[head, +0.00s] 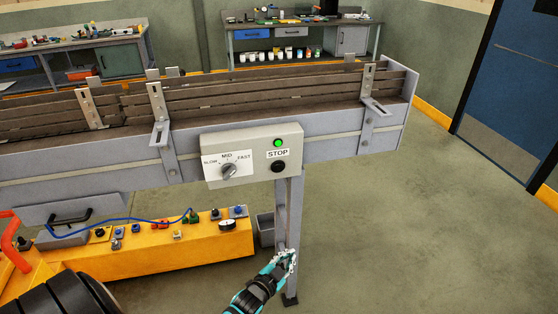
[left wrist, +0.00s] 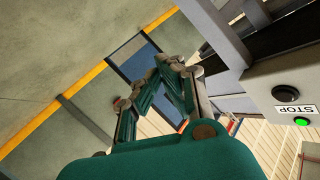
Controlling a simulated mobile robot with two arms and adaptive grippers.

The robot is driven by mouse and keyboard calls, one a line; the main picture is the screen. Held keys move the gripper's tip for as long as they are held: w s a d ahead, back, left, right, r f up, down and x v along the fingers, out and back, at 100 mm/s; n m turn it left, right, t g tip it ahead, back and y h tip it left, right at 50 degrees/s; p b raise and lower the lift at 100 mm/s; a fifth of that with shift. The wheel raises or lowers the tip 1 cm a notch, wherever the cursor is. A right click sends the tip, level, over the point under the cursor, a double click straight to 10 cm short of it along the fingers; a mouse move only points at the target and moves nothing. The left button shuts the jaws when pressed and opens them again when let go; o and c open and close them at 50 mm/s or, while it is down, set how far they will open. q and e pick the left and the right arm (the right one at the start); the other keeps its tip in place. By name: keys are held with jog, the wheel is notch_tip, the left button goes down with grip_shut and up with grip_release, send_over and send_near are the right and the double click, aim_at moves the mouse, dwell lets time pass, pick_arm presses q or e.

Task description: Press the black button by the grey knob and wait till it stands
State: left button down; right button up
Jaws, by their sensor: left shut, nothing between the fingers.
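The black button (head: 279,167) sits on the right part of a light control box on the conveyor's side, under a STOP label. A green lamp (head: 278,143) above the label is lit. The grey knob (head: 229,171) is on the left part of the box, among the marks SLOW, MID and FAST. In the left wrist view, the black button (left wrist: 286,94) and the lit green lamp (left wrist: 301,121) show at the right. My left gripper (head: 288,256) is below the box, apart from the button, shut and empty. In the left wrist view its fingers (left wrist: 168,62) meet. My right gripper is not in view.
The conveyor (head: 330,146) with its side rails spans the view. A metal leg (head: 288,220) stands below the box, near my left gripper. A yellow unit (head: 160,255) with several buttons and a blue cable is at the lower left. The floor at right is clear.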

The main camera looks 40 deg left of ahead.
aim_at(278, 167)
pick_arm(q)
jog(key=w+a+r+t+p, duration=0.1)
jog(key=w+r+t, duration=0.1)
jog(key=r, duration=0.8)
jog(key=w+a+r+m+t+p, duration=0.1)
jog(key=w+r+t, duration=0.1)
jog(key=r, duration=0.9)
jog(key=shift+a+r+m+t+y+p, duration=0.15)
jog(key=shift+a+m+t+y+p, duration=0.15)
jog(key=shift+p, duration=0.05)
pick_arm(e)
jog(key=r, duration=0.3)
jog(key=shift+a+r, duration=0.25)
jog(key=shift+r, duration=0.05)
pick_arm(q)
jog(key=shift+w+a, duration=0.1)
jog(key=shift+w, duration=0.1)
jog(key=shift+w+a+b, duration=0.95)
jog(key=shift+w+a, duration=0.45)
jog(key=shift+a, duration=0.25)
jog(key=shift+w+a+b, duration=0.9)
jog(key=shift+w+a, duration=0.5)
jog(key=shift+a, duration=0.25)
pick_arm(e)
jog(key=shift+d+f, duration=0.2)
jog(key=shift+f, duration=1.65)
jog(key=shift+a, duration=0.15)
